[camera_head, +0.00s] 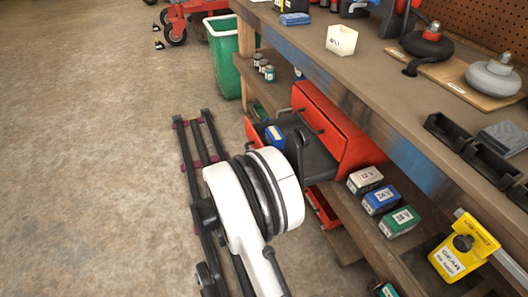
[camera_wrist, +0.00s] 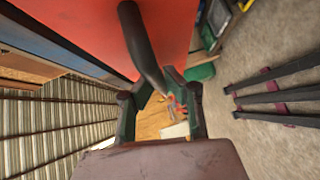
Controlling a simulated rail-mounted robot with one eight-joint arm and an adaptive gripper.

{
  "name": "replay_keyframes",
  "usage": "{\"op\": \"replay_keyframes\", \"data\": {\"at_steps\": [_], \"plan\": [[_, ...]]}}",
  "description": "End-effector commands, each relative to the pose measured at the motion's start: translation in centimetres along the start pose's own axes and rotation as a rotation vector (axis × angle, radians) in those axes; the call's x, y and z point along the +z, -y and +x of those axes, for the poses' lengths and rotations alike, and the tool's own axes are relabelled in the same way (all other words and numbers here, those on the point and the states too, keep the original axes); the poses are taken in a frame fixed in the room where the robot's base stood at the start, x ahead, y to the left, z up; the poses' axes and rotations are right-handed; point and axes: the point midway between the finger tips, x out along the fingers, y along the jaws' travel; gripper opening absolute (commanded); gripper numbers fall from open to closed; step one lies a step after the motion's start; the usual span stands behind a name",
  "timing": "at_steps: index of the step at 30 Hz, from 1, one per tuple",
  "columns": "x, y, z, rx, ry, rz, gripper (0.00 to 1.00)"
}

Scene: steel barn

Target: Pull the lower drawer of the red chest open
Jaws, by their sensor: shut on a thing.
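The red chest (camera_head: 345,138) stands on the shelf under the workbench, with its upper drawer closed behind a dark bar handle. In the wrist view, my gripper (camera_wrist: 162,98) is shut on the dark drawer handle (camera_wrist: 142,45) in front of a red face (camera_wrist: 195,35). The exact finger contact is partly hidden.
Labelled battery-like boxes (camera_head: 380,200) stand on the shelf right of the chest. A red bin (camera_head: 324,208) sits lower down. A green bin (camera_head: 224,62) stands beyond the bench. My rail lies on the floor at left; the concrete floor (camera_head: 80,150) beyond is clear.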

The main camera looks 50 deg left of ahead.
Motion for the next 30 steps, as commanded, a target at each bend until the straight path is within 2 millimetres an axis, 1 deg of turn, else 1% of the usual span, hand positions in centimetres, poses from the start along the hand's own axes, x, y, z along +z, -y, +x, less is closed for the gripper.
{"op": "replay_keyframes", "data": {"at_steps": [3, 7, 19, 20, 21, 24, 30], "plan": [[-0.77, 0.21, -0.77, 0.0, 0.0, 0.0, 0.0], [-1.21, 0.33, -1.2, 0.0, 0.0, 0.0, 0.0], [-1.3, 0.35, -1.29, 0.0, 0.0, 0.0, 0.0], [-1.3, 0.34, -1.29, 0.0, 0.0, 0.0, 0.12], [-1.3, 0.34, -1.28, 0.0, 0.0, 0.0, 0.18], [-1.29, 0.34, -1.28, 0.0, 0.0, 0.0, 0.3], [-1.29, 0.35, -1.28, 0.0, 0.0, 0.0, 0.3]]}}
